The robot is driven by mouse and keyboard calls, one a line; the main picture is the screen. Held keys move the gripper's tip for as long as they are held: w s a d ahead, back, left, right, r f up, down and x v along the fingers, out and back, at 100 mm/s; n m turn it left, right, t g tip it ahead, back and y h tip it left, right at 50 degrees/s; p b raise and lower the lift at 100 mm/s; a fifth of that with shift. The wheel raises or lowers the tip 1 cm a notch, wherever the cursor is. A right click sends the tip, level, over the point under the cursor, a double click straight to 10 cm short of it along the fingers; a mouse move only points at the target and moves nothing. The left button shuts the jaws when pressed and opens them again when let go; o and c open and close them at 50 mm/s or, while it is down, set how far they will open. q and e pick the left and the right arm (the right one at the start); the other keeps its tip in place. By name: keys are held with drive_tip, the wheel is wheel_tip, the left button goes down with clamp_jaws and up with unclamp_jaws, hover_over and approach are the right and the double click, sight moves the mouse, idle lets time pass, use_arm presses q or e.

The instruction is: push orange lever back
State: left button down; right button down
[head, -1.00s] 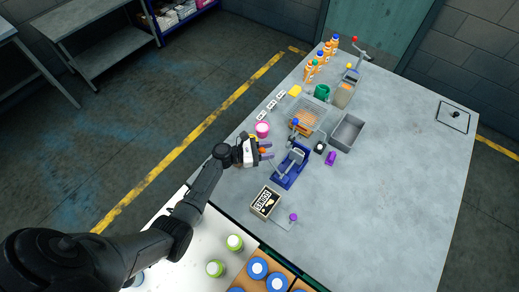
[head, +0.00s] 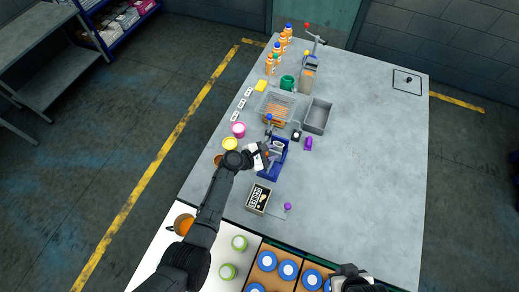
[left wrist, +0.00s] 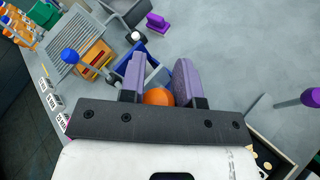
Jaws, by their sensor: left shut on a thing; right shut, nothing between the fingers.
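The blue lever device (head: 279,163) stands on the grey table, and part of it also shows in the left wrist view (left wrist: 153,76). The orange ball-shaped lever knob (left wrist: 158,97) sits between the purple fingers of my left gripper (left wrist: 160,82), at their base. My left gripper (head: 267,156) is shut on this knob, over the left side of the blue device. The lever's shaft is mostly hidden by the gripper. My right gripper (head: 350,276) is at the bottom edge of the head view, shut and empty, away from the device.
A dark box (head: 257,199) and a purple-knobbed lever (head: 287,206) are in front.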

use_arm(q)
drive_tip(key=shift+s+d+f, duration=0.3)
drive_tip(key=shift+d+f, duration=0.1)
drive_tip(key=shift+f, duration=0.2)
drive_tip(key=c, duration=1.1)
unclamp_jaws()
drive_tip(key=shift+d, duration=0.1)
drive_tip(key=shift+o, duration=1.2)
drive_tip(key=shift+r, duration=0.3)
drive_tip(key=v, duration=1.3)
drive_tip(key=shift+a, duration=0.4)
